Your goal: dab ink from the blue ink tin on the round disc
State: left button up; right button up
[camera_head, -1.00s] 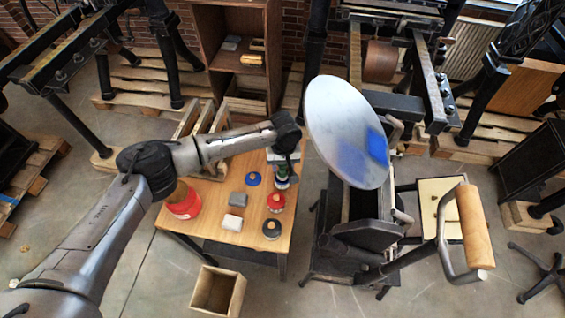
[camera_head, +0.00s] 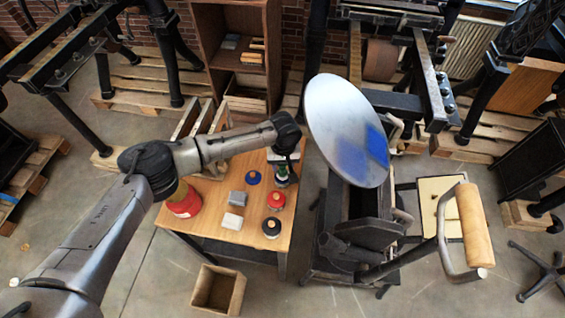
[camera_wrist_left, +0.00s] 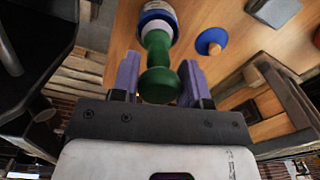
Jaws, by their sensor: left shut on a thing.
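The round disc (camera_head: 346,128) is a large tilted grey plate on the press, with blue ink patches on its right and lower parts. My left gripper (camera_head: 284,160) is above the far right corner of the wooden table. In the left wrist view its purple fingers (camera_wrist_left: 158,78) are shut on a green-handled dabber (camera_wrist_left: 156,48). The dabber's head is at a round blue and white tin, apparently the blue ink tin (camera_wrist_left: 160,10). I cannot tell whether they touch. A blue lid with a wooden knob (camera_wrist_left: 210,41) lies beside it. My right gripper is not in view.
The table (camera_head: 205,190) also holds a red tin (camera_head: 275,200), a black tin (camera_head: 271,228), grey and white blocks and a larger red container (camera_head: 184,203). The press handle (camera_head: 474,225) stands out at the right. A wooden box (camera_head: 218,290) is on the floor.

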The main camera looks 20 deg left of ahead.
pick_arm(q)
jog(key=shift+f+p, duration=0.2)
jog(key=shift+p, duration=0.35)
dwell(1.9)
jog(key=shift+r, duration=0.15)
jog(key=shift+s+r+p, duration=0.1)
jog(key=shift+r+p, duration=0.55)
jog(key=shift+p, duration=0.4)
notch_tip(320, 180, up, 3)
jog(key=p, duration=0.3)
jog(key=shift+f, duration=0.15)
jog(key=shift+a, duration=0.1)
